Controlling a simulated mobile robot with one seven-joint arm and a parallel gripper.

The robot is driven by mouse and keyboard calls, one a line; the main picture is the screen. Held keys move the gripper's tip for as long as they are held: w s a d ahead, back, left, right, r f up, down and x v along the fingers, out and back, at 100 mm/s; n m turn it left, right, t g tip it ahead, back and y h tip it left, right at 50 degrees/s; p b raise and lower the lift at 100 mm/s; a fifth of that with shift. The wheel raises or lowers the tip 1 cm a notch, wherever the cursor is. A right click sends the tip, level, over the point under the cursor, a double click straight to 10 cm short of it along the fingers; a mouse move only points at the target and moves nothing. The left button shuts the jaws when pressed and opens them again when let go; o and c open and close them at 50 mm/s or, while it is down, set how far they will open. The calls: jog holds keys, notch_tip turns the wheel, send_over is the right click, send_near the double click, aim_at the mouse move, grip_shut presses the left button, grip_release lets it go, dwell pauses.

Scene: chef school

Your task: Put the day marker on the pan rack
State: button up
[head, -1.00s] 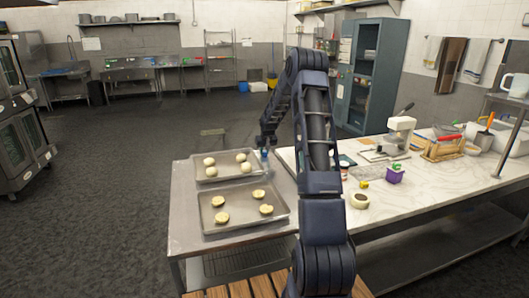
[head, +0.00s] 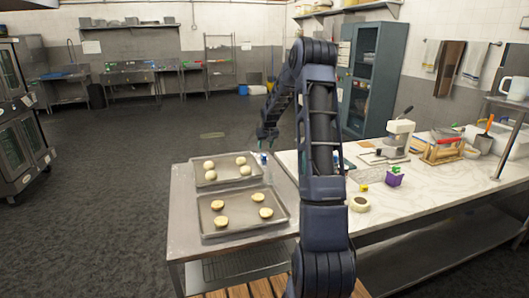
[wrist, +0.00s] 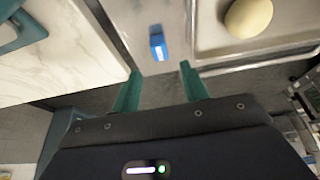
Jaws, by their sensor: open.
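A small blue block-shaped item with a white patch (wrist: 157,43), which looks like the day marker, lies on the steel table beyond my fingertips in the wrist view. It also shows as a small blue-white spot beside the rear baking tray in the head view (head: 264,158). My gripper (wrist: 160,80) has two teal fingers spread apart with nothing between them. In the head view, my gripper (head: 267,136) hangs above the table's far edge, apart from the item. A wire shelf rack (head: 220,62) stands at the back wall; I cannot tell whether it is the pan rack.
Two baking trays with dough pieces, front (head: 285,207) and rear (head: 197,177), fill much of the steel table (head: 183,225). Open floor lies beyond.

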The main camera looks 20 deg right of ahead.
jog(key=s+a+r, duration=0.4)
jog(key=s+r, duration=0.6)
jog(key=s, duration=0.4)
jog(key=s+a+r, duration=0.4)
jog(key=s+r, duration=0.6)
jog(key=s, duration=0.3)
jog(key=s+a+f, duration=0.1)
jog(key=s+a, duration=0.2)
jog(key=s, duration=2.5)
jog(key=shift+s+f, duration=0.15)
jog(key=shift+s, duration=0.1)
